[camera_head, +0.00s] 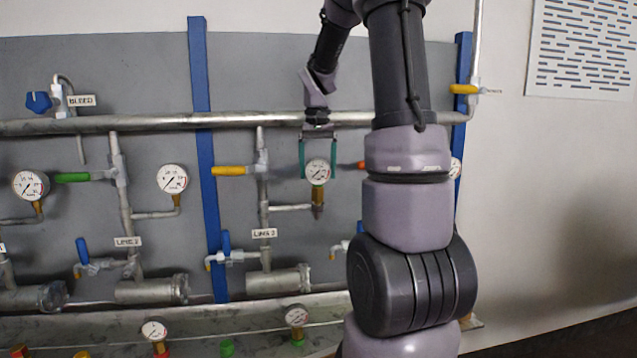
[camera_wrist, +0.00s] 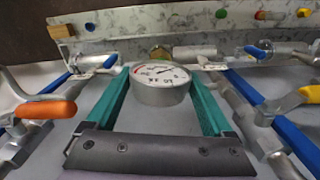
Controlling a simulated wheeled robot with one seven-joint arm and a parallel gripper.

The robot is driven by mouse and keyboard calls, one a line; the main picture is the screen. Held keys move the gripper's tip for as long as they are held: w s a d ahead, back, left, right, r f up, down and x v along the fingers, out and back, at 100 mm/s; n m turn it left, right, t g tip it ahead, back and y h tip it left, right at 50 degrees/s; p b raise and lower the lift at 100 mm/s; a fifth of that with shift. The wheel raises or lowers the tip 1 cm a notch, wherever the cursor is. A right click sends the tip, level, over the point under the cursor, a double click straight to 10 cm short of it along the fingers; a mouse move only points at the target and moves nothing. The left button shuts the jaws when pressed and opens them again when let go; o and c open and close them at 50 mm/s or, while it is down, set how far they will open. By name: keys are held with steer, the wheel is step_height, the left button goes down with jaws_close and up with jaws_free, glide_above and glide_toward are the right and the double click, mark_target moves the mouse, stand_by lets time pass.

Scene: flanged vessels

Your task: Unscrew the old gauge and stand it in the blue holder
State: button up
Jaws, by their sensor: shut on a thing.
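A brass stem (camera_head: 318,198) hangs below the gauge, at the end of a short side pipe (camera_head: 290,207). I cannot tell whether its thread is still engaged.
A low ledge (camera_head: 260,337) carries two other gauges (camera_head: 154,331) (camera_head: 297,316) and coloured fittings. Yellow (camera_head: 229,170) and blue (camera_head: 226,243) valve handles flank the gauge; an orange handle (camera_wrist: 45,110) is close in the wrist view. My arm hides the right side of the panel.

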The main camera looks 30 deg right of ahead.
steer(key=n, duration=0.5)
steer(key=shift+r, duration=0.1)
steer(key=shift+r, duration=1.05)
steer(key=shift+r, duration=2)
